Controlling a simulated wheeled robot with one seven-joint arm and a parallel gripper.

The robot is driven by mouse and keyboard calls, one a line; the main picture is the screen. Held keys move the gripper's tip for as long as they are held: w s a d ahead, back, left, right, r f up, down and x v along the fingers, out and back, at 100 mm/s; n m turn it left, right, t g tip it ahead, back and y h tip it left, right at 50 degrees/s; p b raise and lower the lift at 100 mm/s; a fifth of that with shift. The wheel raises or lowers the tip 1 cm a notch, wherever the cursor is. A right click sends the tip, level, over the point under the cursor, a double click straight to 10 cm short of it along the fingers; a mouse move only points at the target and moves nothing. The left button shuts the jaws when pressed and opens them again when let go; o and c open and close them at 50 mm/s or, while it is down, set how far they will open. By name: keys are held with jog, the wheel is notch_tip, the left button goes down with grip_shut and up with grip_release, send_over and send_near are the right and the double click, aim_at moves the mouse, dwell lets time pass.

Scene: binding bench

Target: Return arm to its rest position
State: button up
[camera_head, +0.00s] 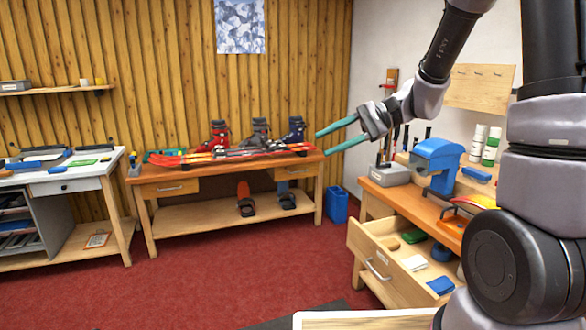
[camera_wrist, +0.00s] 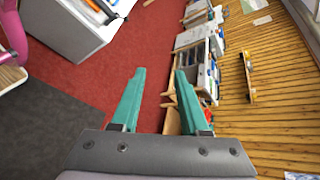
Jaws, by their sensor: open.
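My gripper (camera_head: 338,135) is held out in the air at the end of my raised arm, in front of the wood-panelled wall and the white wall corner. Its two teal fingers are apart and nothing is between them. In the wrist view my gripper (camera_wrist: 160,85) is also open and empty, with red carpet and a far bench behind it. In the head view the fingertips appear near the right end of the ski bench, but the distance between them cannot be told.
The ski bench (camera_head: 180,190) bears skis (camera_head: 235,154) and several boots. The right workbench (camera_head: 405,195) has a blue clamp-like device (camera_head: 437,160) and an open drawer (camera_head: 375,265) jutting out. A blue bin (camera_head: 336,204) stands between them. The red carpet (camera_head: 210,270) is clear in the middle.

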jog(key=s+d+r+n+t+h, duration=0.1)
jog(key=s+d+r+t+h, duration=0.3)
jog(key=d, duration=0.4)
jog(key=s+d+r+n+t+h, duration=0.1)
jog(key=s+d+r+t+h, duration=0.2)
jog(key=s+d+r+h, duration=0.2)
jog(key=s+d+h, duration=0.2)
jog(key=s+d, duration=0.1)
jog(key=shift+t, duration=0.4)
